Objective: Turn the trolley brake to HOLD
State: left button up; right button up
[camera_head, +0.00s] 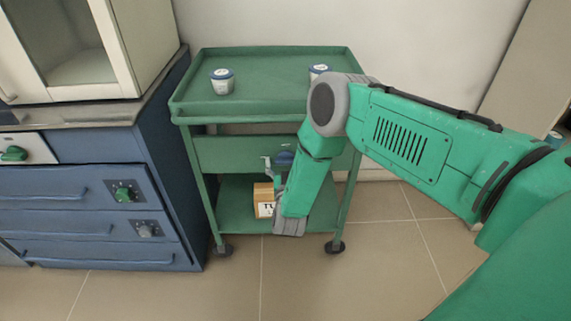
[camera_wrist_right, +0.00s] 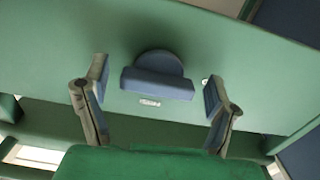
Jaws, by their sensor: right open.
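The trolley brake is a blue knob (camera_wrist_right: 157,78) with a flat bar grip on the green front panel of the trolley (camera_head: 245,155). In the right wrist view the bar lies nearly level across the picture. A small white label (camera_wrist_right: 150,102) sits just below it, too small to read. My right gripper (camera_wrist_right: 156,84) is open, with one finger on each side of the knob and a visible gap to both. In the head view the knob (camera_head: 284,157) shows only partly beside my right gripper (camera_head: 277,168). My left gripper is not in view.
Two white tubs with blue lids stand on the trolley's top tray, one at left (camera_head: 222,82) and one at right (camera_head: 318,71). A cardboard box (camera_head: 264,199) is on the lower shelf. A blue cabinet (camera_head: 90,205) with knobs stands close at left, bearing a cream furnace (camera_head: 140,40).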

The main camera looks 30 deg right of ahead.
jog(key=v, duration=1.2)
jog(key=shift+f, duration=0.15)
jog(key=s+a+f+n+g+y+p, duration=0.1)
jog(key=s+a+f+n+g+y, duration=0.1)
jog(key=s+a+n+g+y, duration=0.3)
jog(key=s+f+g+y+p, duration=0.2)
jog(key=s+f+g+y, duration=0.1)
jog(key=s, duration=0.5)
jog(key=s+d+r+g, duration=0.1)
jog(key=s+g, duration=0.2)
jog(key=s, duration=0.5)
jog(key=s+r+n+g+y, duration=0.1)
jog(key=s+r+g, duration=0.1)
jog(key=s, duration=0.6)
jog(key=shift+s+d+r+n+g+p, duration=0.3)
jog(key=shift+d+g, duration=0.1)
jog(key=shift+g, duration=0.5)
